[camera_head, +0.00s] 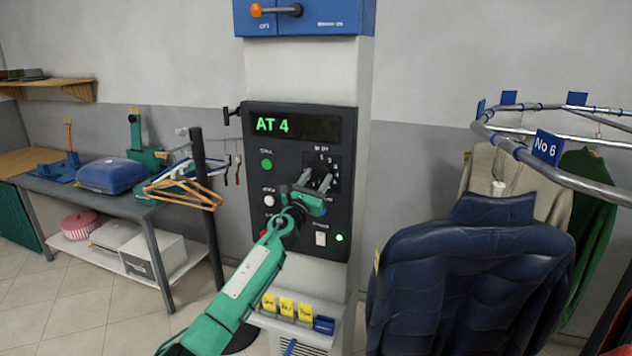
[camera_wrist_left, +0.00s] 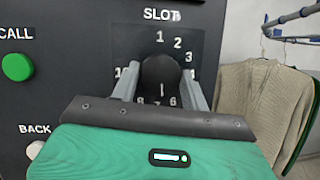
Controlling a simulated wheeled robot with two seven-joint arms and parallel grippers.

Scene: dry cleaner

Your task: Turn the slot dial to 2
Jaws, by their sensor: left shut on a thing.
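The slot dial (camera_wrist_left: 160,72) is a dark round knob on the black control panel (camera_head: 262,218), under the word SLOT and ringed by white numbers. The 2 (camera_wrist_left: 178,43) is at its upper right. A short white line shows low on the knob; I cannot tell surely that it is the pointer. My left gripper (camera_head: 318,181) is shut on the dial, one finger on each side, and hides some numbers. In the head view it covers most of the dial. The panel's display (camera_head: 292,125) reads AT 4 in green. My right gripper is not in view.
A green CALL button (camera_head: 266,164) and a white BACK button (camera_head: 269,200) lie left of the dial. A rail (camera_head: 560,172) with hanging garments, including a dark blue jacket (camera_head: 470,270), stands right. A table with hangers is left. Yellow tags sit below the panel.

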